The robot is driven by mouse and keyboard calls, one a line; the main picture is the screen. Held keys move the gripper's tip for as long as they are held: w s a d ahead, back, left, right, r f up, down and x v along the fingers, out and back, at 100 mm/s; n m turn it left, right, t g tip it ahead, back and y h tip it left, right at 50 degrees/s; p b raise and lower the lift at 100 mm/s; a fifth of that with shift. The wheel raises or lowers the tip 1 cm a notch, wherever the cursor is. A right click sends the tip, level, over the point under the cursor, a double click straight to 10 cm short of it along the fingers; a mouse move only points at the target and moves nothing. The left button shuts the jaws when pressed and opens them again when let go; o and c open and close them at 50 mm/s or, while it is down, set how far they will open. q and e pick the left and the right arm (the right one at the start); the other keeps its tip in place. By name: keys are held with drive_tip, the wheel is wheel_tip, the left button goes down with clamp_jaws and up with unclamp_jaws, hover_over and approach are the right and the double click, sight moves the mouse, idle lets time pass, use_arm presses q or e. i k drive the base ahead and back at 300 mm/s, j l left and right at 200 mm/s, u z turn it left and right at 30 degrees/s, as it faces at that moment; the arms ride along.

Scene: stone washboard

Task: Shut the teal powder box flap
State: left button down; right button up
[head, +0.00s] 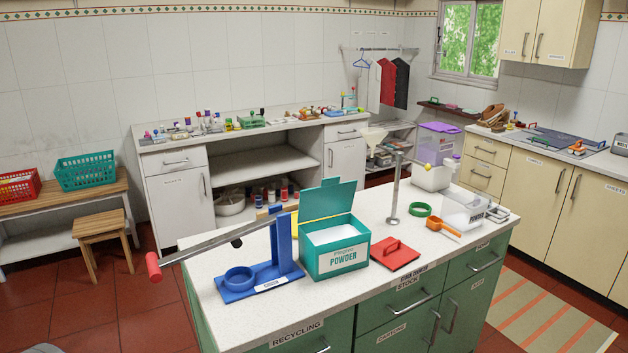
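The teal powder box (336,261) stands on the white top of the green island, with a "POWDER" label on its front and white powder showing inside. Its teal flap (327,201) is open and stands up from the box's back edge, tilted slightly back, with a small tab at its top. Neither of my grippers shows in the head view.
A blue lever press (284,250) stands close left of the box, its grey arm with a red grip (153,266) reaching left past the counter edge. A red handled plate (395,252) lies just right. Further right are a metal post (394,190), green ring (420,209) and orange scoop (438,225).

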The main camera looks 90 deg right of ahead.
sight(334, 198)
drive_tip(key=z, duration=2.7)
